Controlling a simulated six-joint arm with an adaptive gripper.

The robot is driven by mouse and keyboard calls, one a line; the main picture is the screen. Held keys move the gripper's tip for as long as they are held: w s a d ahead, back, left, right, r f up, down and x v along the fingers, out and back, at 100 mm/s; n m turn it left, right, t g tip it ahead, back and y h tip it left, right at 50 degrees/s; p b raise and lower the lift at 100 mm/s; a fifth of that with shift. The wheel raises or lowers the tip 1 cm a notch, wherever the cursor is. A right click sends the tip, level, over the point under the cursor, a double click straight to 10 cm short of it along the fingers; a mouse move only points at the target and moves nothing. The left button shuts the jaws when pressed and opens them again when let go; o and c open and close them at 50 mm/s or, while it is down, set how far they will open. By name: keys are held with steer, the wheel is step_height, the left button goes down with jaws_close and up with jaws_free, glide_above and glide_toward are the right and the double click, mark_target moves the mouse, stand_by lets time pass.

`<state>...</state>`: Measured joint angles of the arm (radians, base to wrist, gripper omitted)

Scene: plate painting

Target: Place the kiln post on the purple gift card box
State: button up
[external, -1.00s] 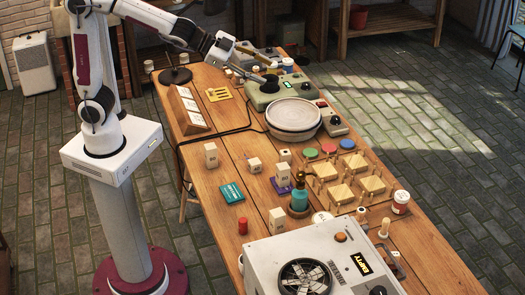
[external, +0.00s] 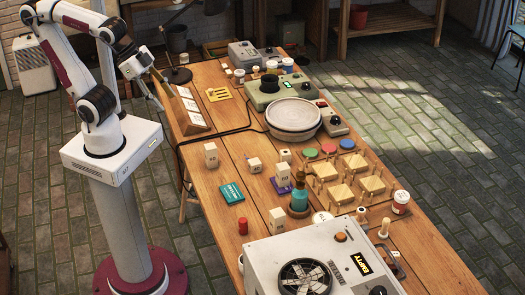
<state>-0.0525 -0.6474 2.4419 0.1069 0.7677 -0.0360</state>
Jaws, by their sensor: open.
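The purple gift card box (external: 277,187) lies flat near the middle of the table, partly covered. A pale kiln post (external: 284,174) with a dark number stands upright and appears to rest on the box. Similar pale numbered blocks stand nearby: a tall one (external: 211,155) to the left, a small one (external: 254,165) between, and another (external: 277,220) toward the front. My gripper (external: 164,98) is open and appears empty. It is at the table's far left edge, well away from the post and box.
A teal box (external: 232,193) lies left of the purple box. A teal bottle (external: 299,192) stands close in front of it. Wooden stands (external: 341,193) are to the right, a pottery wheel (external: 293,117) behind, and a large grey machine (external: 320,265) at the front.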

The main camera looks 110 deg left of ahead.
steer(key=s+d+f+g+h, duration=0.1)
steer(key=s+d+f, duration=0.1)
steer(key=s, duration=0.3)
steer(key=shift+d, duration=0.75)
